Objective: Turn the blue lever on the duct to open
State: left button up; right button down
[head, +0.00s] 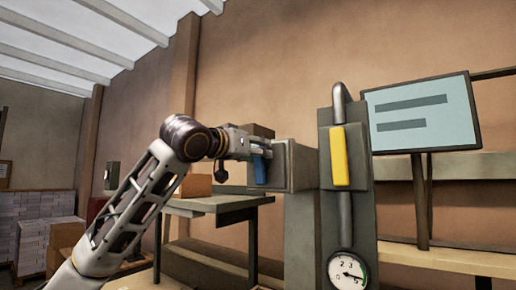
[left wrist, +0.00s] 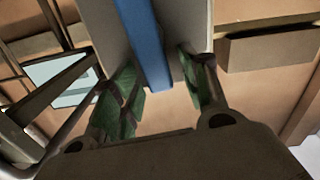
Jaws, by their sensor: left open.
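The blue lever (head: 259,168) hangs upright on the left face of the grey duct box (head: 303,166) in the head view. In the left wrist view the blue lever (left wrist: 146,42) runs down from the top edge, its lower end between my two green-padded fingers. My left gripper (left wrist: 160,82) is open, with one finger on each side of the lever. The lever looks nearer the left finger in that picture; whether they touch is unclear. In the head view my left gripper (head: 246,150) is at the lever and partly covers its top. My right gripper is out of view.
A yellow handle (head: 340,157) is on the grey column right of the duct box, above a round gauge (head: 347,271). A sign board (head: 421,114) stands farther right. A table (head: 215,205) with boxes is behind my left arm.

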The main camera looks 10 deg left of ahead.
pick_arm(q)
jog(key=shift+w+d, duration=0.25)
jog(key=shift+w, duration=0.25)
jog(key=shift+c, duration=0.2)
grip_shut()
jog(key=shift+d, duration=0.1)
jog(key=shift+s+d+m+p, duration=0.1)
jog(key=shift+d+m+p, duration=0.05)
jog(key=shift+m+p, duration=0.45)
jog(key=shift+o, duration=0.2)
grip_release()
